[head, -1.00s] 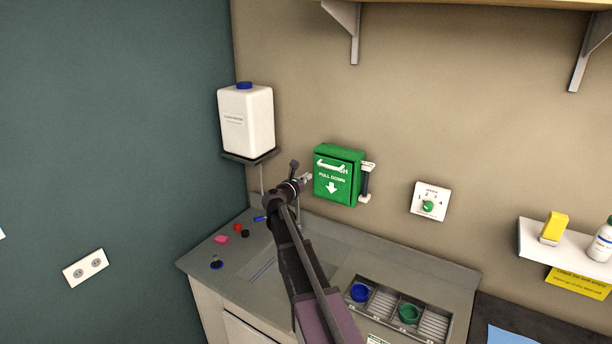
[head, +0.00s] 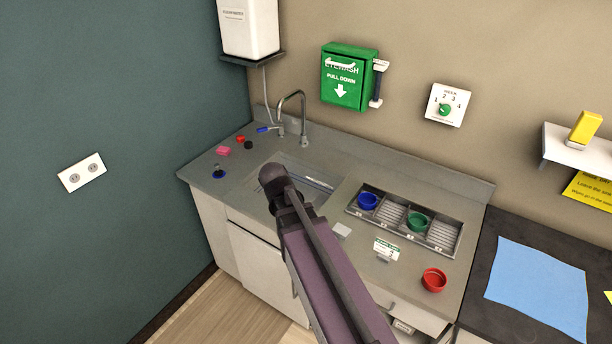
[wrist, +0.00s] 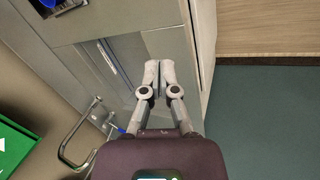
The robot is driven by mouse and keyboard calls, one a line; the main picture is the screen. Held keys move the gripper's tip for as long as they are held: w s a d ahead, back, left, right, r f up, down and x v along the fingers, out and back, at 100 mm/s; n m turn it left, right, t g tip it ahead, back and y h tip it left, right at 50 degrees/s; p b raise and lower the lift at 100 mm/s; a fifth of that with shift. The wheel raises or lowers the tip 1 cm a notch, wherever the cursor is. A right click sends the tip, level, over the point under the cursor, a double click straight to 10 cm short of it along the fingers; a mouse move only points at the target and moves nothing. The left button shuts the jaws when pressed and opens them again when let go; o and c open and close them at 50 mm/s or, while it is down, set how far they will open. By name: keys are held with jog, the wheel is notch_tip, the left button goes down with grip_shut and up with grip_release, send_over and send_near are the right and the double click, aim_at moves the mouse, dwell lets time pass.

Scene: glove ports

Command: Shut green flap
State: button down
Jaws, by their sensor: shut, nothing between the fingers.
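The green eyewash box (head: 348,78) hangs on the wall behind the sink. Its green front flap (head: 343,90), marked PULL DOWN with a white arrow and a white handle, stands upright against the box and looks shut. Part of the green box (wrist: 14,150) also shows at the lower left of the wrist view. My gripper (wrist: 158,68) is shut and empty, over the sink counter and apart from the box. In the head view my own arm hides the gripper.
A tap (head: 301,118) rises below the box beside the sink. A white canister (head: 248,28) on a bracket is left of the box, and a dial plate (head: 447,104) is to its right. A tray (head: 447,256) with blue and green cups and a red bowl (head: 434,279) are on the counter.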

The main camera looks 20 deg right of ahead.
jog(key=s+a+f+m+g+y+b, duration=0.1)
jog(key=s+a+f+m+y+b, duration=0.1)
jog(key=s+a+f, duration=0.3)
jog(key=s+a+m+y, duration=0.1)
jog(key=s+a, duration=0.2)
jog(key=shift+m+g+y+b, duration=0.3)
jog(key=shift+m+y, duration=0.1)
jog(key=shift+s, duration=0.1)
